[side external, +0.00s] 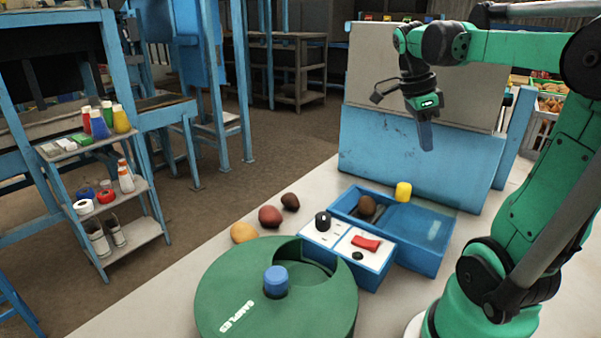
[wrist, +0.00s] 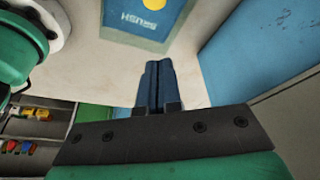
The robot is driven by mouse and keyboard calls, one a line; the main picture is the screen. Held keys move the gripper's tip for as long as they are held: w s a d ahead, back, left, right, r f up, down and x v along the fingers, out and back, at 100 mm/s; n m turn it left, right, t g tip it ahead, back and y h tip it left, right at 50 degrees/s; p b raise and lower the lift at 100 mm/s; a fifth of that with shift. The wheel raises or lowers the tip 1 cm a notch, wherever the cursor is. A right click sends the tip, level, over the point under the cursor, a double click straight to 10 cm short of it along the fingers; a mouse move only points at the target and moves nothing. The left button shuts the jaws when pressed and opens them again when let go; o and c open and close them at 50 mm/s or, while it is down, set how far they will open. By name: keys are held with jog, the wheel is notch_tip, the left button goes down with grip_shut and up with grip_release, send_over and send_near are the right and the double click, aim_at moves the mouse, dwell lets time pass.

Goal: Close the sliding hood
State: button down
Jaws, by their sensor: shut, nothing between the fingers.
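A blue box (side external: 408,262) stands on the pale table. A lighter blue panel, which looks like the sliding hood (side external: 422,222), covers its right part, with a yellow knob (side external: 403,191) at its far left corner. The left part of the box is open, and a dark brown lump (side external: 366,205) lies in it. My gripper (side external: 427,142) points down, shut and empty, above and behind the box, apart from the knob. In the wrist view, my gripper's fingers (wrist: 160,70) are together; the lettered blue hood (wrist: 145,22) and yellow knob (wrist: 154,4) show at the top edge.
A green round drum (side external: 225,290) with a blue knob (side external: 276,281) stands in front. A white-topped switch box (side external: 345,247) adjoins the blue box. Several brown and yellow lumps (side external: 270,216) lie to the left. A large blue panel (side external: 385,150) stands behind.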

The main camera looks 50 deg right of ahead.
jog(key=m, duration=0.1)
send_near(421, 200)
jog(key=s+d+f, duration=0.2)
jog(key=s+f, duration=0.3)
jog(key=shift+d+f, duration=0.2)
jog(key=shift+d, duration=0.2)
jog(key=w, duration=0.1)
jog(key=w+a, duration=0.1)
jog(key=w, duration=0.1)
jog(key=shift+a+f, duration=0.1)
jog(key=shift+a, duration=0.05)
jog(key=shift+w+a, duration=0.2)
jog(key=shift+w, duration=0.1)
jog(key=w, duration=1.2)
